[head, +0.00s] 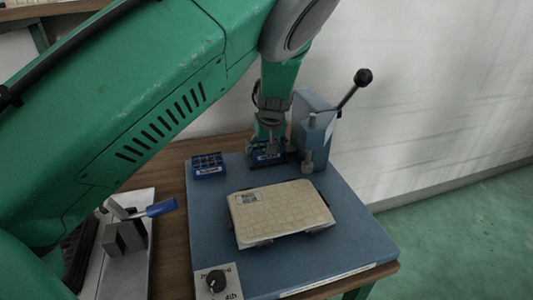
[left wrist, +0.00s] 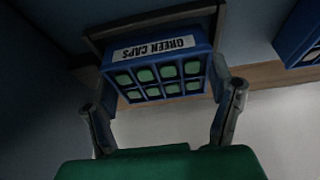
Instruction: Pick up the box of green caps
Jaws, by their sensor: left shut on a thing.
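The box of green caps (left wrist: 160,68) is a blue compartment box with a white "GREEN CAPS" label and green caps in its cells. In the left wrist view it sits between the two fingers of my left gripper (left wrist: 163,115), which is shut on it. In the head view my left gripper (head: 268,142) reaches down at the back of the blue panel, and the box (head: 264,157) shows below it, partly hidden by the fingers. I cannot tell whether the box touches the panel. My right gripper is not in view.
A second blue compartment box (head: 208,164) stands left of the held one. A blue-grey press with a black-knobbed lever (head: 318,135) stands close on the right. A beige gridded tray (head: 280,212) lies on the blue panel (head: 350,243). A blue-handled clamp (head: 126,236) is at left.

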